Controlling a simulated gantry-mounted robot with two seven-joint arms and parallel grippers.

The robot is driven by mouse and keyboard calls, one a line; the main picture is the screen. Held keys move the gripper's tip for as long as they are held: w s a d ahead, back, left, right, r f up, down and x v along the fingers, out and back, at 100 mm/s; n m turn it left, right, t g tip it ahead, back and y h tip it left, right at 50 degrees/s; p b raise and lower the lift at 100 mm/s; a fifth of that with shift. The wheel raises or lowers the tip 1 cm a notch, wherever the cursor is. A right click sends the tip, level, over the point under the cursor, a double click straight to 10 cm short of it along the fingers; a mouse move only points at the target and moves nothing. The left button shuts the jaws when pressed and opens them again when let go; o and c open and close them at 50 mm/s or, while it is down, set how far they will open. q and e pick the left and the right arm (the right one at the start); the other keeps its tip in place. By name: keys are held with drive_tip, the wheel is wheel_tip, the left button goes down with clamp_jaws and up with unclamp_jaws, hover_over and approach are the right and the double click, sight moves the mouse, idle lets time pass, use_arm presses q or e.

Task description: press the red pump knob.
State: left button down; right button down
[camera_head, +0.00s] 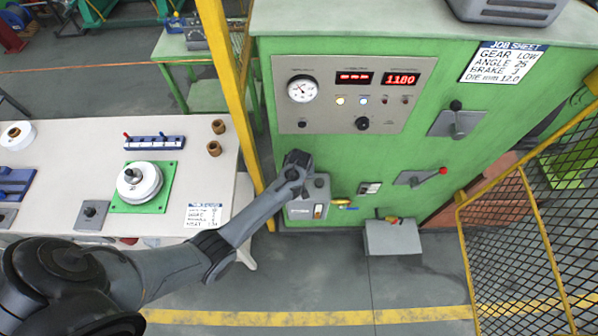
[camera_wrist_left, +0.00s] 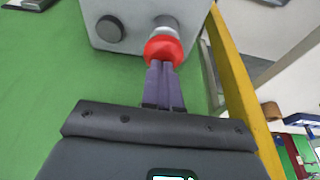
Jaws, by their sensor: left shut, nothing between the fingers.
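The red pump knob (camera_wrist_left: 164,49) sits on a silver stem on the grey pump box (camera_wrist_left: 130,15) in the left wrist view. My left gripper (camera_wrist_left: 164,68) is shut and empty, its two fingers side by side. Their tips overlap the knob's near edge in that view; I cannot tell whether they touch it. In the head view my left gripper (camera_head: 297,160) is over the top of the grey pump box (camera_head: 300,210), low on the green cabinet, and hides the red knob. My right gripper is not in view.
A yellow post (camera_head: 228,80) stands close left of my left gripper. The green cabinet (camera_head: 335,155) carries a gauge panel (camera_head: 330,112) above and a red-tipped lever (camera_head: 425,177) to the right. A white table (camera_head: 60,190) is at left; a mesh fence (camera_head: 530,230) is at right.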

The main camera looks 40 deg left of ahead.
use_arm(q)
drive_tip(key=shift+s+f, duration=0.25)
drive_tip(key=shift+f, duration=0.1)
drive_tip(key=shift+w+r+p, duration=0.1)
drive_tip(key=shift+r+p, duration=0.35)
drive_tip(key=shift+p, duration=0.1)
wheel_tip(320, 180, up, 4)
drive_tip(key=p, duration=0.4)
drive_tip(key=shift+r, duration=0.2)
drive_tip(key=v, duration=0.9)
drive_tip(key=shift+r, duration=0.15)
